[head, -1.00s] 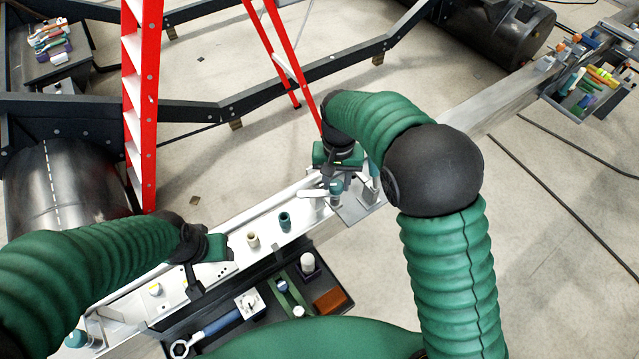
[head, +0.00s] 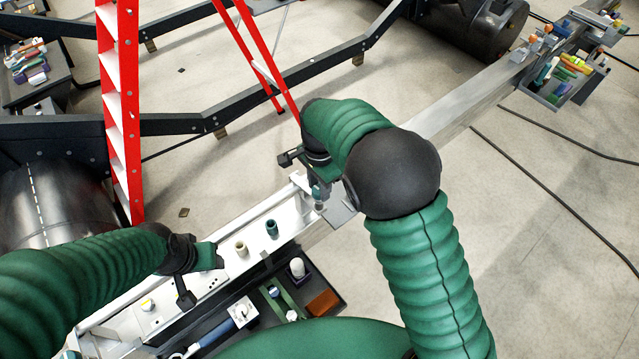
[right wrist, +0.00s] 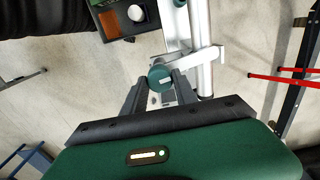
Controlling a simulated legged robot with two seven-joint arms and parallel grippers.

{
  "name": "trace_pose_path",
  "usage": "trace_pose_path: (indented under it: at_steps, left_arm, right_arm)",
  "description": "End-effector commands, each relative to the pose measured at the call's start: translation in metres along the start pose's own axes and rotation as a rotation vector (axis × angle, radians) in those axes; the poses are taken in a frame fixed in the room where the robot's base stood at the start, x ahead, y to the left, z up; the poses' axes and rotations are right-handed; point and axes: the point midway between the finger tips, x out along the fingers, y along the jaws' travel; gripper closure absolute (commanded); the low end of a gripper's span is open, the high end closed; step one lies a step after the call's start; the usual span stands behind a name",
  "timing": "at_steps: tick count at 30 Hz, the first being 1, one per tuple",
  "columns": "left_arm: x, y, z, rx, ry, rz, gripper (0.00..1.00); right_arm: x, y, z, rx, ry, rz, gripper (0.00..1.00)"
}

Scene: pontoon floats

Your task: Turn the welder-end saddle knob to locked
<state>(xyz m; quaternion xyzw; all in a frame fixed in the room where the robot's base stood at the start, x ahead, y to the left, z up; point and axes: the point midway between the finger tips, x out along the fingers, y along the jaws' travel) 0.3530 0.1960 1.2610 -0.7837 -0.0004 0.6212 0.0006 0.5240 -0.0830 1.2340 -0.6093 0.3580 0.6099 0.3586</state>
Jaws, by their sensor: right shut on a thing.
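A teal round knob (right wrist: 160,77) with a pale pointer mark sits between the dark fingers of my right gripper (right wrist: 160,88) in the right wrist view. The gripper is shut on it. In the head view my right gripper (head: 318,188) reaches down to the knob at the far end of the white beam (head: 207,243), and my arm partly hides it. The pointer lies nearly crosswise in the wrist view; I cannot read a locked label. My left gripper (head: 190,280) is over the near part of the beam; its fingertips do not show clearly.
Cream and teal pegs (head: 272,229) stand on the beam between my grippers. A dark tray (head: 332,290) of tools lies in front. A red ladder (head: 120,120) stands behind. A tool bin (head: 562,82) is at the far right. Floor right of my right arm is mostly clear, with cables.

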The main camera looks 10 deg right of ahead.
Motion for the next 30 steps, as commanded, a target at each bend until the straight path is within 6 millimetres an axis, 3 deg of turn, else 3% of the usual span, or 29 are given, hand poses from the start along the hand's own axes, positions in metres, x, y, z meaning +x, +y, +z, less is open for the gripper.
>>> trace_pose_path:
  at_steps: [9,26,27,30]
  left_arm:
    - [-0.0045,0.0000,-0.0011,0.000,0.000,0.000,0.48]
    - [-0.0049,0.0000,-0.0012,0.000,0.000,0.000,0.48]
    - [-0.0049,0.0000,-0.0012,0.000,0.000,0.000,0.48]
    - [-0.0049,0.0000,-0.0011,0.000,0.000,0.000,0.48]
  right_arm:
    - [0.0002,-0.0005,0.0010,0.137,-0.002,0.000,1.00]
    - [0.0008,-0.0006,0.0008,0.170,-0.002,0.000,1.00]
    - [0.0008,-0.0006,0.0008,0.170,-0.002,0.000,0.63]
    - [0.0007,-0.0005,0.0006,0.169,-0.002,0.000,0.50]
